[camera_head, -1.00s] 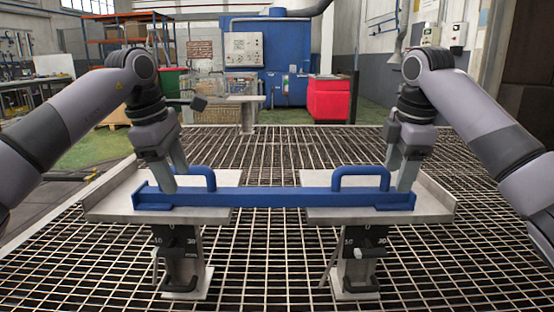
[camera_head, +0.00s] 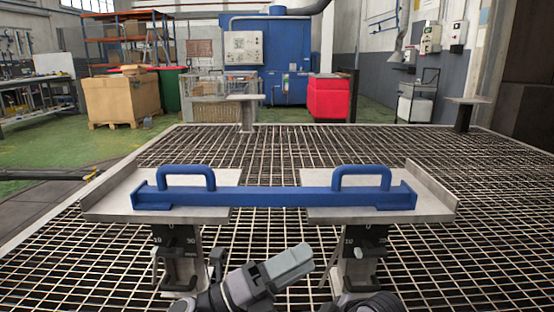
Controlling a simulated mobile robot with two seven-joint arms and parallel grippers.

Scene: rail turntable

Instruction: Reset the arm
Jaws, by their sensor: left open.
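The blue rail (camera_head: 275,197) with two loop handles lies level across two grey metal plates, the left one (camera_head: 112,203) and the right one (camera_head: 433,203). My left gripper (camera_head: 285,267) is at the bottom middle of the head view, below and in front of the rail, between the two plate stands. It is open, apart from the rail and holds nothing that I can see. A dark rounded part of mine (camera_head: 368,303) shows at the bottom edge, right of centre. My right gripper's fingers do not show.
The stands (camera_head: 180,245) and (camera_head: 360,245) under the plates rise from a metal grating floor (camera_head: 275,150). A blue machine (camera_head: 285,80), a red bin (camera_head: 330,97), a cardboard box (camera_head: 122,98) and shelving stand at the back. The space above the rail is clear.

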